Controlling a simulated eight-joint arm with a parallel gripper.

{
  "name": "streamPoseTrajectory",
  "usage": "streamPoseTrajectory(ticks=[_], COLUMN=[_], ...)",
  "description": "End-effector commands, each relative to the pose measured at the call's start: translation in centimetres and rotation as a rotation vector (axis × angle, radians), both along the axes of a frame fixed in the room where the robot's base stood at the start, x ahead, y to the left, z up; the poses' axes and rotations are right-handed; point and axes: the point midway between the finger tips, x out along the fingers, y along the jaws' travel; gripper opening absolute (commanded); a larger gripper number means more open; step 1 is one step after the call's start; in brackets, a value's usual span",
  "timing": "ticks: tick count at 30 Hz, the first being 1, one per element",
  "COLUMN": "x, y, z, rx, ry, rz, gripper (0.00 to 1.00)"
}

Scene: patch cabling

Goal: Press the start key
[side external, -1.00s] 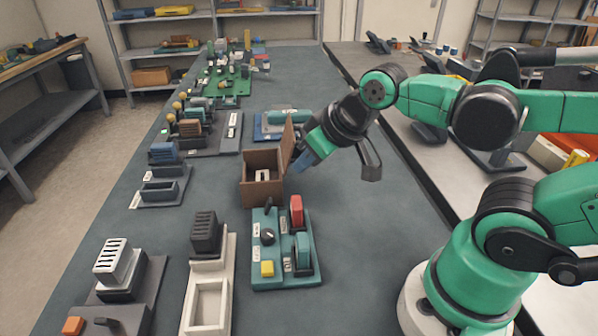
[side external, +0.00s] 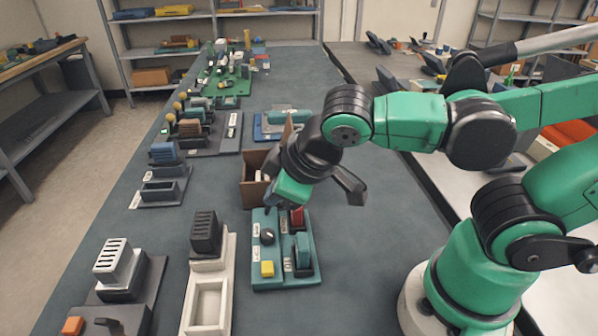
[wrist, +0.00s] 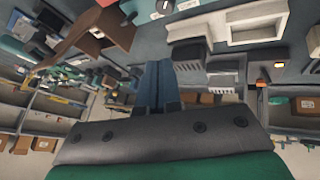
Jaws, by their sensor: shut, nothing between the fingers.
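An open brown box (side external: 251,194) stands just beyond the panel, close to my gripper. A white tray fixture (side external: 208,305) with a dark block (side external: 205,235) stands left of the panel. Other fixtures line the left side. The bench right of the panel is clear.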

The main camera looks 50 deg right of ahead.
Motion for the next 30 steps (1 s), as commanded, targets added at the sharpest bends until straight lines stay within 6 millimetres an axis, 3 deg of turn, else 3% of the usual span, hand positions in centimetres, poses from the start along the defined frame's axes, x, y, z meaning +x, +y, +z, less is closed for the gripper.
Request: streamPoseTrajectory(ticks=[3, 8, 22, 30], x=[-0.5, -0.8, -0.8, -0.8], y=[2.0, 3.1, 3.2, 3.3], z=[0.2, 0.3, 0.0, -2.5], rx=[-0.076, -0.127, -0.133, -0.132], ry=[-0.020, -0.040, -0.043, -0.043], rz=[0.099, 0.156, 0.162, 0.161], gripper=[0.00, 0.00, 0.00, 0.00])
